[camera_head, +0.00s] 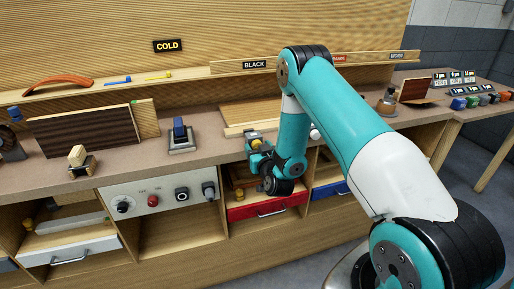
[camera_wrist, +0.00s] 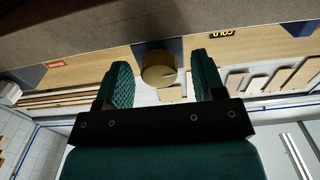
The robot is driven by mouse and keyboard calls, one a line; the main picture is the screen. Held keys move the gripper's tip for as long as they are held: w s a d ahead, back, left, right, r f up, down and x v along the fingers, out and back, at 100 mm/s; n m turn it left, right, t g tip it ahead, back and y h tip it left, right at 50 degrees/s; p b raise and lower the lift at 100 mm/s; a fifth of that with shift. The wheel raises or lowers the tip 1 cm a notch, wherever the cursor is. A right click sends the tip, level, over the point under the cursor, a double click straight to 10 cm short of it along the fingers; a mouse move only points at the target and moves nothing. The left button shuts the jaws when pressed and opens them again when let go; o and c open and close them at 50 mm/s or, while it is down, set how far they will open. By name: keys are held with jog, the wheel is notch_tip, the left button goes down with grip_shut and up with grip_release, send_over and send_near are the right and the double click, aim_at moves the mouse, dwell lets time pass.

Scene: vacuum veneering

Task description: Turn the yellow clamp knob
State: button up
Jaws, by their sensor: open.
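The round yellow clamp knob (camera_wrist: 158,68) shows in the wrist view, against a dark mount. My gripper (camera_wrist: 161,72) has its two green ribbed fingers spread, one on each side of the knob, with a gap showing on both sides. Whether the knob lies fully at fingertip depth is hard to tell.
The bench top (camera_head: 215,150) carries a blue-handled device (camera_head: 180,135), a dark veneer panel (camera_head: 85,132) and a beige-topped block (camera_head: 78,158). Below are a control panel (camera_head: 150,198), a red drawer (camera_head: 262,208) and open cubbies. A side table (camera_head: 470,115) stands at right.

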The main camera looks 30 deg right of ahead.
jog(key=shift+c, duration=0.4)
jog(key=c, duration=0.8)
jog(key=shift+m+b, duration=0.9)
jog(key=shift+b, duration=0.15)
jog(key=shift+c, duration=0.2)
jog(key=o, duration=0.9)
jog(key=shift+s, duration=0.1)
